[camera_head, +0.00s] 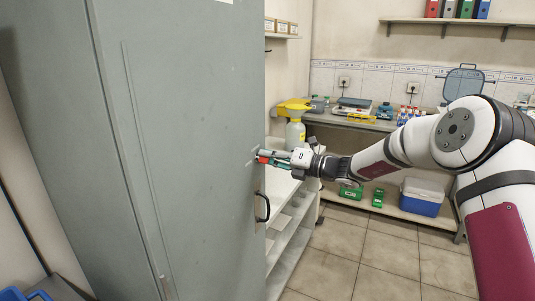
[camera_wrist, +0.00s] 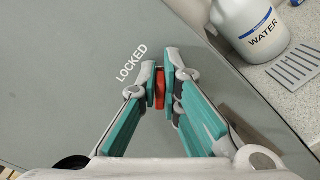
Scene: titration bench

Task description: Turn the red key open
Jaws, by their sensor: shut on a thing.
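The red key (camera_wrist: 160,92) sits on the grey cabinet door, between my gripper's teal-padded fingers in the wrist view. My gripper (camera_wrist: 161,84) is shut on it, with a finger on each side. The word LOCKED is printed on the door (camera_wrist: 200,25) to the left of the key. In the head view, my gripper (camera_head: 265,157) is at the cabinet's right edge, and a bit of red (camera_head: 263,160) shows at its fingertips. The black door handle (camera_head: 263,207) is below my gripper. The fingers hide part of the key.
The grey cabinet (camera_head: 190,130) fills the left side. A white bottle marked WATER (camera_wrist: 248,25) stands on the counter near my gripper. A blue-and-white cooler (camera_head: 421,197) is on the low shelf. Tiled floor (camera_head: 350,255) is clear.

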